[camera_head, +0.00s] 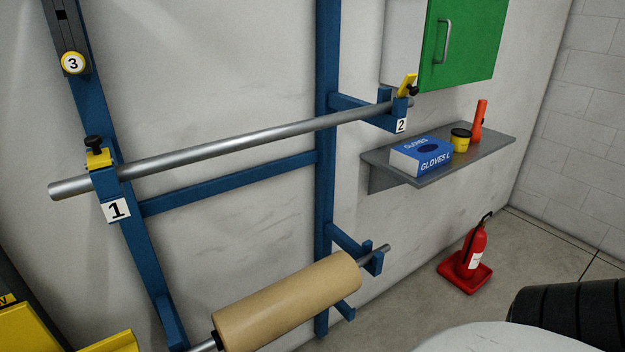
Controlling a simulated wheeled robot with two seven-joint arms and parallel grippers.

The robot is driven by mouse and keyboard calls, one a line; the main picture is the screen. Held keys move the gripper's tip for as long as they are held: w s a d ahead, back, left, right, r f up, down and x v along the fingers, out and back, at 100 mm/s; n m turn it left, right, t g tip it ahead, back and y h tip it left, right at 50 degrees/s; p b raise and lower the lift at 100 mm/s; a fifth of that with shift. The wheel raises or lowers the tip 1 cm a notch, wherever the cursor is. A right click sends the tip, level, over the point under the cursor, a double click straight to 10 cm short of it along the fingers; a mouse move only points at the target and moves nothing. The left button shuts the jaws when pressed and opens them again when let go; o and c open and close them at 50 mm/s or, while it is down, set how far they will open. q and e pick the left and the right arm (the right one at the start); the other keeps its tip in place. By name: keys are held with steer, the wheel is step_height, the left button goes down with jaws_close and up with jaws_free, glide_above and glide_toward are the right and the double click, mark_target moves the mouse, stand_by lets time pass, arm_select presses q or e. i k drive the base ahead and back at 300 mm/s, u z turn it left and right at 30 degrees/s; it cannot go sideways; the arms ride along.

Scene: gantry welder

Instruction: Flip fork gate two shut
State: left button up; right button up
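Fork two (385,118), with the number 2 plate, is a blue fork at the right end of a steel bar (250,138). Its yellow gate (407,84) stands tilted up, with a black knob at its side, and does not lie flat across the fork. Fork one (110,185), with the number 1 plate, holds the bar's left end. Its yellow gate (98,158) lies across the top with a black knob upright on it. Neither of my grippers is in view.
A grey shelf (400,175) beside fork two carries a blue glove box (421,157), a yellow tub (460,140) and an orange torch (479,120). A green cabinet door (462,45) is above. A brown roll (288,302) hangs below. A red extinguisher (472,250) stands on the floor.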

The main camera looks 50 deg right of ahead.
mark_target(406, 85)
steer(key=z, duration=1.2)
steer(key=k, duration=0.65)
steer(key=z, duration=0.65)
steer(key=i, duration=0.9)
steer(key=z, duration=0.5)
steer(key=i, duration=0.75)
steer(key=u, duration=0.1)
